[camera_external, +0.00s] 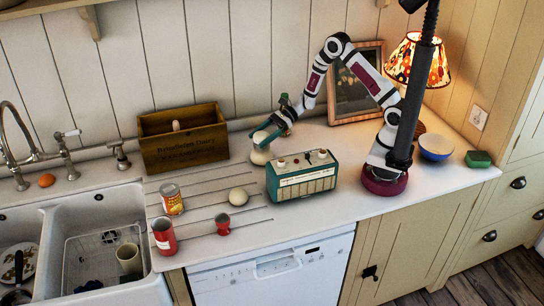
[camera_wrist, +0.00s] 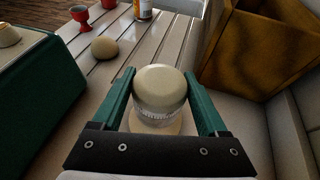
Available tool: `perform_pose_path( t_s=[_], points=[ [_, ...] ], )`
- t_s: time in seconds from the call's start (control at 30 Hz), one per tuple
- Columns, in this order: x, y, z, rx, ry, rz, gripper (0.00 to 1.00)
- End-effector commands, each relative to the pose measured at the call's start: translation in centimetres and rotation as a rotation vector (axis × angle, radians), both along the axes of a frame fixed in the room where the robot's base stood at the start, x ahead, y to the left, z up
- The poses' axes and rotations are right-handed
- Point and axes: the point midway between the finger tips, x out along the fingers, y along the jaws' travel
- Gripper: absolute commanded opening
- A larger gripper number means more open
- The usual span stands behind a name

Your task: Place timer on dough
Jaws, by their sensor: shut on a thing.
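The timer, a cream round-topped thing with a ribbed silvery band, is between the green fingers of my gripper (camera_wrist: 160,92) in the wrist view, and the timer's cream top (camera_wrist: 160,88) faces the camera. In the external view my gripper (camera_external: 268,133) is shut on the timer (camera_external: 261,156) at the back of the counter, in front of the wall and right of the wooden box. I cannot tell whether its base touches the counter. The dough, a pale round ball (camera_external: 238,196), lies on the grooved drainboard, apart from the timer; it also shows in the wrist view (camera_wrist: 104,48).
A green and cream radio (camera_external: 301,178) stands right of the dough. A wooden box (camera_external: 183,140) is behind it. The sink is far left.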

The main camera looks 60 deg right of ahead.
Motion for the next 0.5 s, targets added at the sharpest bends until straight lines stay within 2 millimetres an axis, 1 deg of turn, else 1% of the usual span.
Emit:
perform_pose_path(
  t_s=[0.33, 0.37, 0.4, 0.47, 0.5],
  points=[
    [0.06, -0.05, -0.33, 0.001, -0.002, -0.001, 0.00],
    [0.04, -0.05, -0.37, 0.000, -0.002, -0.001, 0.80],
    [0.04, -0.04, -0.35, 0.000, -0.002, -0.001, 0.87],
    [0.04, -0.05, -0.34, 0.000, -0.002, -0.001, 0.98],
    [0.04, -0.05, -0.34, 0.000, -0.002, -0.001, 1.00]
  ],
)
